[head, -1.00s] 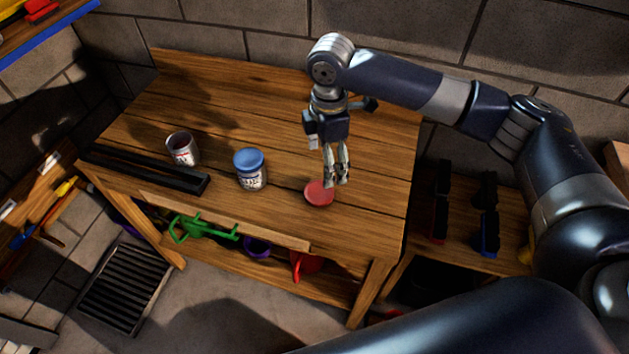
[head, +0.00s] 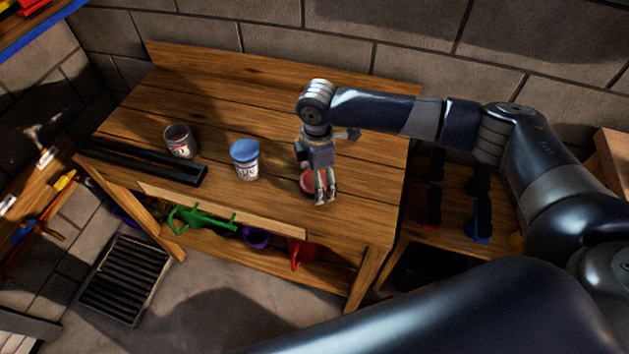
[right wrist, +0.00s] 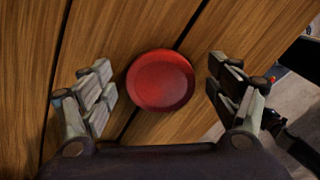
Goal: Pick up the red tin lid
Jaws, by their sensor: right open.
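The red tin lid (head: 307,181) lies flat on the wooden workbench (head: 220,115), near its front right part. In the head view it is partly hidden behind my right gripper (head: 325,197). In the right wrist view the round red lid (right wrist: 160,80) shows whole, lying between the two fingers. My right gripper (right wrist: 160,92) is open and empty, pointing down at the lid, with a finger on each side and a gap to both. I cannot tell its exact height above the bench. My left gripper is not in view.
A tin with a blue lid (head: 245,160) stands left of the red lid. A grey open tin (head: 180,141) and a black rail (head: 145,161) are farther left. A green watering can (head: 203,220) sits on the lower shelf. The back of the bench is clear.

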